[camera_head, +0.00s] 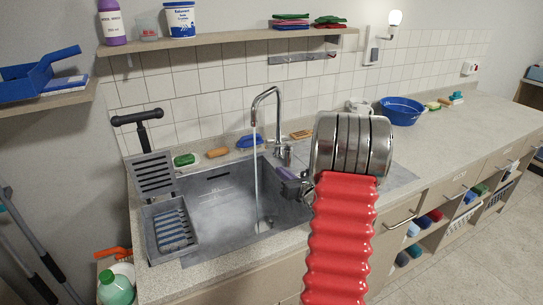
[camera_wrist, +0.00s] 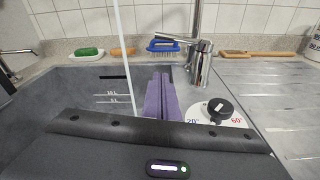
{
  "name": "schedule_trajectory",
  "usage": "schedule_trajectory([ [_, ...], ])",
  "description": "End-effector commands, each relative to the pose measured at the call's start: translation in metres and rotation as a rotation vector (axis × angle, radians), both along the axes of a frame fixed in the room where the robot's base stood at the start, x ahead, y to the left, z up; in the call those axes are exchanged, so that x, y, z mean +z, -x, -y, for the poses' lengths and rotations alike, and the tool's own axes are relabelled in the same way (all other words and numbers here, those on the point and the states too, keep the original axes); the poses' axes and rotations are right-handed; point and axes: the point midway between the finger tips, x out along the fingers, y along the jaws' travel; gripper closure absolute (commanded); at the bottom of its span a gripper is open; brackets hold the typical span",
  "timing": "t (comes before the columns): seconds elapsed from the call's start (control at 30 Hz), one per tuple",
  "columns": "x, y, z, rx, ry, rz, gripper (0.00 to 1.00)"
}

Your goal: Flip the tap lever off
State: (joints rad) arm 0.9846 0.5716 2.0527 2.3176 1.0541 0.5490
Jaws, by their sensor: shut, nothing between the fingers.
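The chrome tap (camera_head: 278,140) stands behind the sink, with its tall curved spout over the basin. A stream of water (camera_head: 256,170) runs from the spout into the sink (camera_head: 222,190). In the wrist view the tap's lever (camera_wrist: 203,45) sits on top of the short tap body (camera_wrist: 199,68) at the spout's foot. My gripper (camera_head: 287,174) is over the right side of the basin, in front of the tap. Its purple fingers (camera_wrist: 160,80) are together and empty, left of the tap body. I see a gap to the tap in the wrist view, but cannot judge its depth.
A black knob (camera_wrist: 219,108) on a white temperature dial lies right of my fingers. A blue brush (camera_wrist: 164,46), a green sponge (camera_wrist: 89,51) and a wooden brush (camera_wrist: 258,54) line the back ledge. A drying rack (camera_head: 170,228) occupies the sink's left.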

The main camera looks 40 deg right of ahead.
Motion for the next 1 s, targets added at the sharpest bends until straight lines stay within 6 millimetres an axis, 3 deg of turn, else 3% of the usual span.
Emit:
schedule_trajectory([
  [0.33, -0.002, -0.012, 0.002, 0.003, 0.001, -0.001, 1.00],
  [1.0, -0.014, -0.092, 0.026, 0.004, 0.002, -0.002, 1.00],
])
